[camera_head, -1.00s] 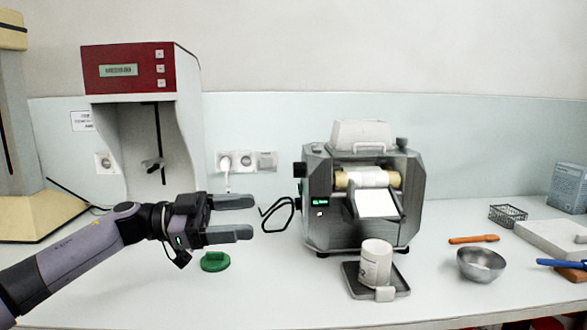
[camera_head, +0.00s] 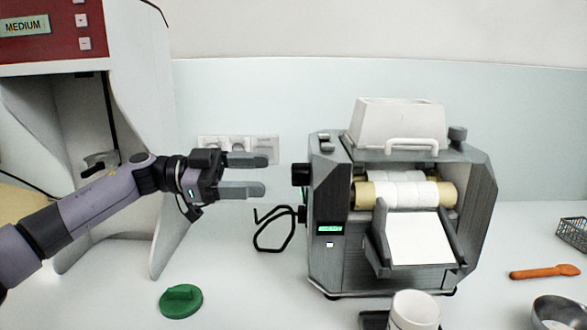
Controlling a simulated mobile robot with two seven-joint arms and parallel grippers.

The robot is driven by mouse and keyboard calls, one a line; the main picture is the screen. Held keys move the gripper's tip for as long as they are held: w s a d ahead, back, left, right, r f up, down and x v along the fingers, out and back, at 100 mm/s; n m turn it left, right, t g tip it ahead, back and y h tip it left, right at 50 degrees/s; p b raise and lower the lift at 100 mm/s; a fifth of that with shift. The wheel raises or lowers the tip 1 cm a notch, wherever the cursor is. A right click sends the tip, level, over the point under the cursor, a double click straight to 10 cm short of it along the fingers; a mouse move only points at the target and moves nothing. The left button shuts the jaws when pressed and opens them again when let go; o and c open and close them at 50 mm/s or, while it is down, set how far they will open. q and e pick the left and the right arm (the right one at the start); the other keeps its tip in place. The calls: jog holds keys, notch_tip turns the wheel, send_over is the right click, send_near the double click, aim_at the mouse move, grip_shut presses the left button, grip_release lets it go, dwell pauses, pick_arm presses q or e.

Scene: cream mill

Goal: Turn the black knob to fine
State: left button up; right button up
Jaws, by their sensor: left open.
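The mill (camera_head: 335,265) stands on the bench right of centre, with rollers and a white tray at its front. The black knob (camera_head: 301,174) sticks out from the mill's left side, near the top. A small green display (camera_head: 330,229) is on the mill's front; its text is too small to read. My left gripper (camera_head: 266,175) is open, its two fingers pointing right at the knob from the left. The fingertips are at about the knob's height in the picture and look a short gap away from it. My right gripper is not in view.
A red-topped machine (camera_head: 60,35) with a "MEDIUM" display stands at left, behind my left arm. A green object (camera_head: 181,300), white cup (camera_head: 414,310), orange tool (camera_head: 545,271) and metal bowl (camera_head: 558,312) lie on the bench.

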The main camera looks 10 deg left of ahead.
aim_at(300, 175)
pick_arm(q)
jog(key=x, duration=0.7)
jog(key=shift+s+p, duration=0.2)
jog(key=shift+p, duration=0.1)
jog(key=c, duration=1.1)
